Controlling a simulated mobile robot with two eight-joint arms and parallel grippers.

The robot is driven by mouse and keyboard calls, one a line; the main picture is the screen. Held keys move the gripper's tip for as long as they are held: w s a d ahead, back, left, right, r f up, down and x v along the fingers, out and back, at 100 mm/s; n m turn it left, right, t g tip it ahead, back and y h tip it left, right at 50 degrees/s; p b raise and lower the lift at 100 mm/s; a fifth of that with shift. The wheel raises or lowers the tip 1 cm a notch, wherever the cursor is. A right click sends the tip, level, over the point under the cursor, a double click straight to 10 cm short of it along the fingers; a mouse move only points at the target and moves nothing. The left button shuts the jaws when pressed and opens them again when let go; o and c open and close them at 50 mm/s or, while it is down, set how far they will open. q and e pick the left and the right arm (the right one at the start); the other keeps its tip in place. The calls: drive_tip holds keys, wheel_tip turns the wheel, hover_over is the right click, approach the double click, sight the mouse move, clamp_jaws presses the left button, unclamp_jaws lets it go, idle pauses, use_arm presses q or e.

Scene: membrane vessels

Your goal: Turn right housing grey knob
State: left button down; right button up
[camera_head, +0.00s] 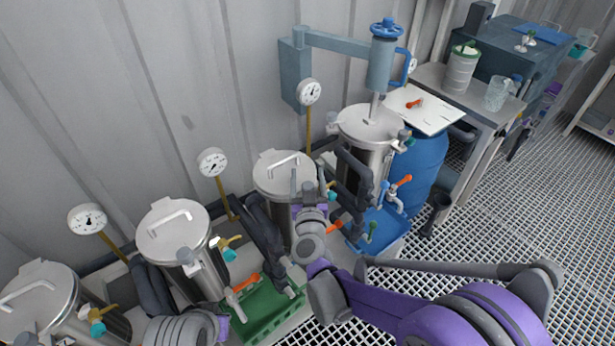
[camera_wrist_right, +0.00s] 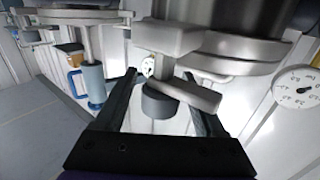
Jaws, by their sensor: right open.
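In the head view, my right gripper (camera_head: 308,182) is at the front rim of a steel vessel (camera_head: 272,200) with a flat lid, its two fingers pointing up. A grey knob (camera_head: 309,192) shows between them. In the right wrist view, the gripper (camera_wrist_right: 160,80) is open, with a finger on each side of the dark grey knob (camera_wrist_right: 160,101). A light grey clamp bar (camera_wrist_right: 188,92) crosses just above the knob. I cannot tell whether a finger touches it. My left wrist shows at the bottom edge of the head view; its fingers cannot be made out.
More steel vessels (camera_head: 172,235) stand along the corrugated wall, with pressure gauges (camera_head: 213,163) on yellow stems. A green tray (camera_head: 262,318) and a blue tray (camera_head: 382,238) lie in front. A blue drum (camera_head: 425,165) stands right. The grating floor (camera_head: 490,220) is clear.

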clamp_jaws()
